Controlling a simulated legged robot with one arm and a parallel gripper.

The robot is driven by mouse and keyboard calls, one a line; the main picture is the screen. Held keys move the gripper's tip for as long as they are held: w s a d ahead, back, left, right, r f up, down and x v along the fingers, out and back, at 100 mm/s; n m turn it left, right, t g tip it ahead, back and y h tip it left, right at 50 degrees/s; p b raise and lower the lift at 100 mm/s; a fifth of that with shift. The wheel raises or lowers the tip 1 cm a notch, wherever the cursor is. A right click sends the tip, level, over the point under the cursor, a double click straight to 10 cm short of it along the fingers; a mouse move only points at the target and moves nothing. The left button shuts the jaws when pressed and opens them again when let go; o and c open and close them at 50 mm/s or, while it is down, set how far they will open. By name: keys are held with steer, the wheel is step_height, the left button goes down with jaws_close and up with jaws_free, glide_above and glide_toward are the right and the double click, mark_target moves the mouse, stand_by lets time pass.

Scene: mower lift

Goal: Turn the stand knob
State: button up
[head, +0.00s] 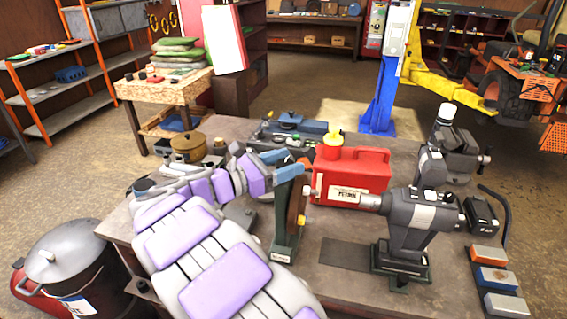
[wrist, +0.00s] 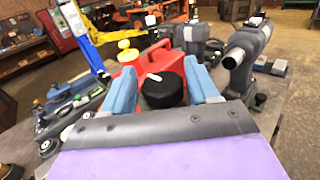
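The black round knob (wrist: 163,92) with a white mark shows between my blue fingers in the wrist view. It is hidden in the head view. My gripper (head: 281,165) reaches over the bench at the stand's top. In the wrist view my gripper (wrist: 160,78) has its two fingers well apart, one on each side of the knob. I cannot tell whether either finger touches it.
A red petrol can (head: 350,172) with a yellow cap stands just behind the stand. A grey machine (head: 410,222) on a green base stands to the right. A brown pot (head: 188,147) sits at the left.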

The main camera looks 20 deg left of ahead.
steer(key=c, duration=0.7)
steer(key=shift+r, duration=0.1)
steer(key=shift+c, duration=0.2)
steer(key=shift+s+n+t+y, duration=0.1)
steer(key=shift+n+t+y, duration=0.2)
steer(key=shift+y, duration=0.1)
